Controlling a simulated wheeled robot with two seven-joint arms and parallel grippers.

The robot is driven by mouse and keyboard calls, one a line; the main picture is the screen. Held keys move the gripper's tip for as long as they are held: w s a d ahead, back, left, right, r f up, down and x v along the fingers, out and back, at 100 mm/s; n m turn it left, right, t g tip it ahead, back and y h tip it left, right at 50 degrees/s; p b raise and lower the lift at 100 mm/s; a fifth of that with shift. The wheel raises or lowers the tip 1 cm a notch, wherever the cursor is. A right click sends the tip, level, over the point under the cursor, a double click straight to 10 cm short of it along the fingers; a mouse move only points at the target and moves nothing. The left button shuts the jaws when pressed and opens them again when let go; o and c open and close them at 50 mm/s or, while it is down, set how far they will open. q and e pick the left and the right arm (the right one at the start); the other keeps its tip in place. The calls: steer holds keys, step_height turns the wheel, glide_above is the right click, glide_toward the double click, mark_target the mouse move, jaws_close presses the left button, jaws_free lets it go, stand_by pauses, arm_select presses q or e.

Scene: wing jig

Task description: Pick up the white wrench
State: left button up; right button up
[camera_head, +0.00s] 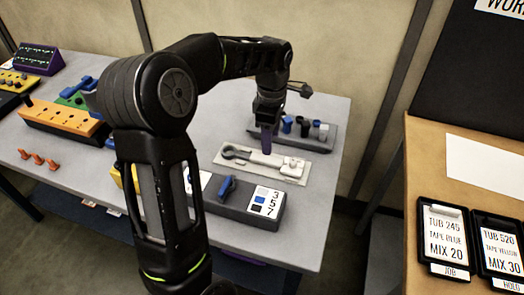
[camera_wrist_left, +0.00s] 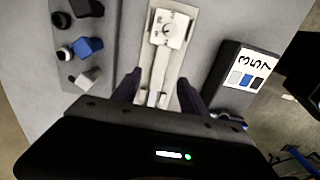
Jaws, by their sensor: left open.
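The white wrench (camera_head: 262,158) lies on a pale flat plate (camera_head: 222,164) near the right end of the grey table. Its ring-shaped end is at the left in the head view. My left gripper (camera_head: 267,150) points down over the wrench's middle, with its fingers apart and nothing seen gripped. In the left wrist view, the open fingers of the gripper (camera_wrist_left: 158,82) lie to either side of the plate and the wrench (camera_wrist_left: 155,97). The gripper body hides the far part of the wrench there. Whether the fingers touch it cannot be told. My right gripper is not in view.
A grey holder (camera_head: 320,145) with blue, black and grey knobs stands behind the plate. A dark box (camera_head: 240,200) with a blue lever and a "357" label stands in front. An orange block (camera_head: 62,122) is farther left.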

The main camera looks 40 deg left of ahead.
mark_target(271, 159)
arm_select(q)
steer(key=shift+s+d+r, duration=0.15)
steer(key=shift+d, duration=0.2)
steer(key=shift+a+f, duration=0.2)
steer(key=shift+f, duration=1.2)
steer(key=shift+f+p, duration=0.3)
steer(key=shift+p, duration=0.1)
step_height(271, 159, down, 4)
steer(key=shift+r+p, duration=0.2)
steer(key=shift+p, duration=0.4)
steer(key=shift+a+f, duration=0.1)
steer(key=shift+f, duration=0.4)
steer(key=shift+c, duration=0.3)
